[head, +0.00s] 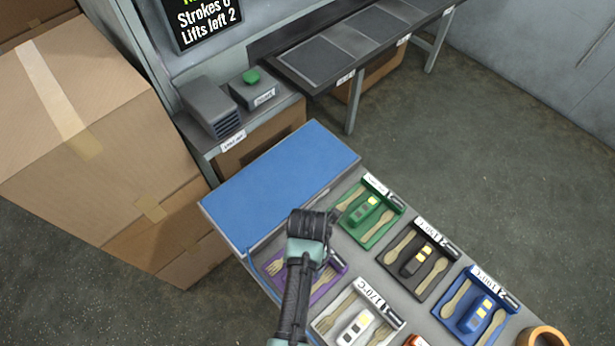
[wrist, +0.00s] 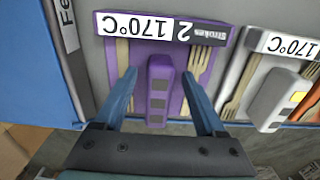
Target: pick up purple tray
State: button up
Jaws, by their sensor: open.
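The purple tray (head: 327,285) lies on the grey table in the head view, partly hidden under my arm. In the wrist view the purple tray (wrist: 176,60) carries wooden cutlery on both sides of a raised purple block (wrist: 160,82). A label on it reads 170°C and 2 Strokes. My gripper (wrist: 162,95) is open, with one blue finger on each side of the raised block. The fingers are over the tray; I cannot tell whether they touch it. In the head view my arm hides the fingertips.
A white tray (head: 334,316) is close beside the purple one. Green (head: 372,234), black (head: 399,259) and blue (head: 470,312) trays stand farther right. A bare blue mat (head: 280,175) lies behind my gripper. A screen (head: 205,20) reads Lifts left 2.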

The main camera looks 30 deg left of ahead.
jog(key=shift+c, duration=0.3)
grip_shut()
jog(key=shift+r, duration=0.1)
